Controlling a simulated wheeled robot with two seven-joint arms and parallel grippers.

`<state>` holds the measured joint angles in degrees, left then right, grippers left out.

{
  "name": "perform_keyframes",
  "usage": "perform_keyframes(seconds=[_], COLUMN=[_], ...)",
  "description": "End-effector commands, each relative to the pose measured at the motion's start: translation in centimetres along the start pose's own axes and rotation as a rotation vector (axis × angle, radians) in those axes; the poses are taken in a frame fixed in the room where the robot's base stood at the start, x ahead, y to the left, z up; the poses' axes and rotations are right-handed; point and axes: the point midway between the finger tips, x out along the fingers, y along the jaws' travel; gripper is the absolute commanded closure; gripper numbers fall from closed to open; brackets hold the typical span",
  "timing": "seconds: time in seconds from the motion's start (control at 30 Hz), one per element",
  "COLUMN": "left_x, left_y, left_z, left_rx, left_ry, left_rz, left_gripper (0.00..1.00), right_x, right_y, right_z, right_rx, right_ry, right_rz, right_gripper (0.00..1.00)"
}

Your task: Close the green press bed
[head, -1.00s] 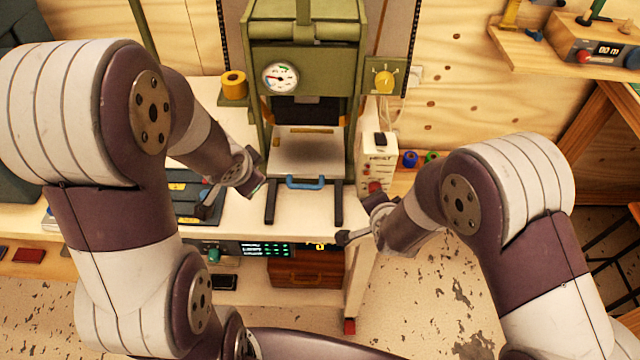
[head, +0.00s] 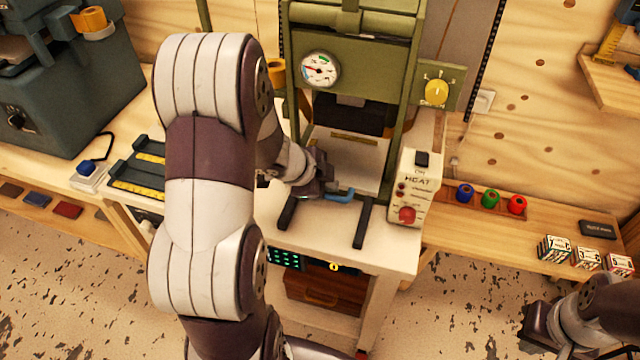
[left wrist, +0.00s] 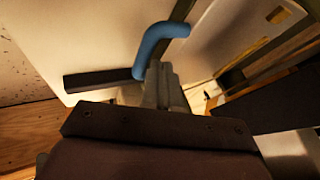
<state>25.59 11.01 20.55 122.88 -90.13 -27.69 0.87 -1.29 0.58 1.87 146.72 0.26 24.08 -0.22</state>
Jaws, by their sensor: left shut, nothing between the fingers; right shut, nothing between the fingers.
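The green press (head: 350,45) stands on the white table, with a round gauge on its front. Its pale bed plate (head: 345,155) sticks out at the front between two dark rails. A blue handle (head: 341,196) is on the bed's front edge. My left gripper (head: 328,190) is shut and empty, right beside the left part of the handle; I cannot tell if they touch. In the left wrist view the blue handle (left wrist: 150,50) rises just past the fingertips (left wrist: 158,70). My right gripper (head: 535,325) is low at the right, away from the press.
A white heat box (head: 412,188) with a red knob stands close right of the bed. A wooden shelf with colored rolls (head: 490,198) and small boxes (head: 587,256) is further right. A dark tray (head: 140,170) lies left of my left arm.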

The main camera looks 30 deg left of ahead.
Motion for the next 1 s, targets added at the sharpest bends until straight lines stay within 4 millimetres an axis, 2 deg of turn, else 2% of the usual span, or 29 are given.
perform_keyframes(seconds=[0.1, 0.4, 0.53, 0.7, 1.0], left_x=[0.6, 0.6, 0.7, 2.1, 2.7], left_y=[0.0, -0.1, -1.6, -3.7, -3.9], left_z=[0.0, -0.1, -0.3, -0.2, -0.1], left_rx=[0.001, 0.000, 0.000, 0.000, 0.000], left_ry=[0.000, 0.000, 0.001, 0.001, 0.001], left_rz=[0.001, 0.000, 0.002, 0.002, 0.000], left_gripper=[1.00, 1.00, 1.00, 1.00, 1.00], right_x=[0.3, 0.2, -1.5, -3.1, -2.9], right_y=[0.0, 0.0, 0.0, 0.0, 0.0], right_z=[0.0, 0.0, -0.2, -0.4, -0.4], right_rx=[0.000, 0.001, 0.001, 0.001, 0.001], right_ry=[0.000, 0.000, 0.000, 0.001, 0.000], right_rz=[0.000, 0.000, 0.000, 0.000, 0.000], right_gripper=[1.00, 1.00, 1.00, 1.00, 1.00])
